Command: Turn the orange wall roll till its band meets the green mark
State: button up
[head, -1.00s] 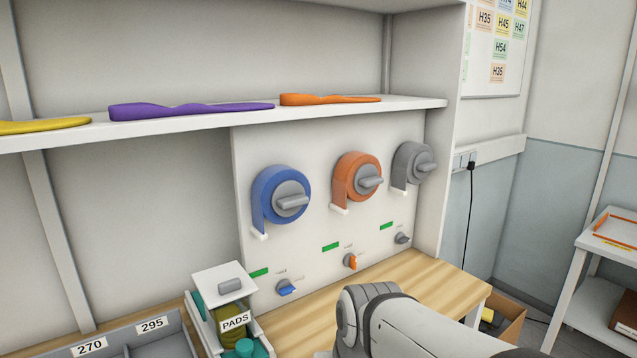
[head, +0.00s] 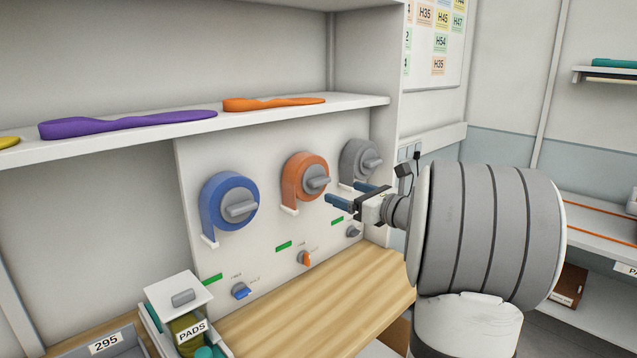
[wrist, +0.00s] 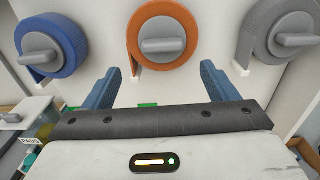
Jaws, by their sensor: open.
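The orange wall roll (head: 291,178) is mounted on the white panel (head: 262,218), between a blue and a grey roll. A grey bar-shaped knob (head: 318,183) sits at its centre. Its orange strip hangs down the left side to a white lip. A green mark (head: 284,246) lies on the panel below it. My gripper (head: 347,194) is open and empty, in front of the panel and right of and below the orange roll in the head view. In the wrist view the orange roll (wrist: 139,40) and its knob (wrist: 163,46) show beyond and between the two fingers.
The blue roll (head: 208,200) is on the left, the grey roll (head: 350,160) on the right. Small switches, including an orange one (head: 304,258), sit below. A shelf (head: 140,138) with insoles overhangs the panel. The wooden worktop (head: 310,300) is mostly clear; a PADS box (head: 175,294) stands left.

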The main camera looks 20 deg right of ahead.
aim_at(323, 183)
jog(key=p+x, duration=0.1)
jog(key=x, duration=0.6)
jog(key=shift+w+r, duration=0.1)
jog(key=shift+w, duration=0.25)
jog(key=shift+c, duration=0.2)
jog(key=c, duration=0.9)
jog(key=shift+c, duration=0.3)
